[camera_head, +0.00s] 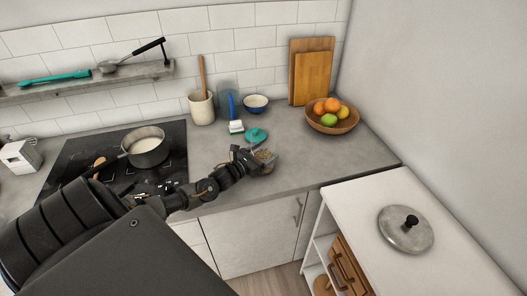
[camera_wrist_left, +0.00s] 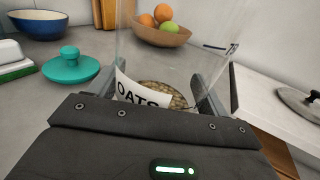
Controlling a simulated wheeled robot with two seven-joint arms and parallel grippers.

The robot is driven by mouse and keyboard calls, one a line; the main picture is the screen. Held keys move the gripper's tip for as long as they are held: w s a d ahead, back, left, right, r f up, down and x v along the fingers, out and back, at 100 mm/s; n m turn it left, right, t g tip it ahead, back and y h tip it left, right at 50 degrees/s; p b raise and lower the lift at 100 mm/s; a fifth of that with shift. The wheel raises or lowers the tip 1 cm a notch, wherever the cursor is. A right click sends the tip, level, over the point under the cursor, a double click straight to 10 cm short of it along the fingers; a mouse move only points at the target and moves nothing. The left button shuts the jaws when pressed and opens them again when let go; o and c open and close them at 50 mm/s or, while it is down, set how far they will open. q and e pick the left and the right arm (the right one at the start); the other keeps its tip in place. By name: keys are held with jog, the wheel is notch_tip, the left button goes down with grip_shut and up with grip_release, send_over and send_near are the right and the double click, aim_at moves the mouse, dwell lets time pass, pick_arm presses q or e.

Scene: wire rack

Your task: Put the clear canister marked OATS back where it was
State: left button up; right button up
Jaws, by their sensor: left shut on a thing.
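The clear canister marked OATS (camera_wrist_left: 150,92) is between the fingers of my left gripper (camera_wrist_left: 155,85) in the left wrist view. The gripper is shut on it. Its white label and the oats at its bottom show, and no lid is seen on it. In the head view my left gripper (camera_head: 250,156) is over the front part of the grey counter, with the canister (camera_head: 265,160) partly hidden at its tip. A teal lid with a knob (camera_head: 256,135) lies on the counter just behind. My right gripper is not in view.
A fruit bowl (camera_head: 332,121), cutting boards (camera_head: 312,75), a blue bowl (camera_head: 256,105) and a utensil crock (camera_head: 202,108) stand at the back. A pot (camera_head: 147,150) sits on the hob. A white cart (camera_head: 455,240) with a grey lid (camera_head: 406,230) is at right.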

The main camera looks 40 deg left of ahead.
pick_arm(q)
jog(key=shift+f, duration=0.15)
jog(key=shift+f, duration=0.2)
jog(key=o, duration=1.2)
jog(key=shift+r, duration=0.1)
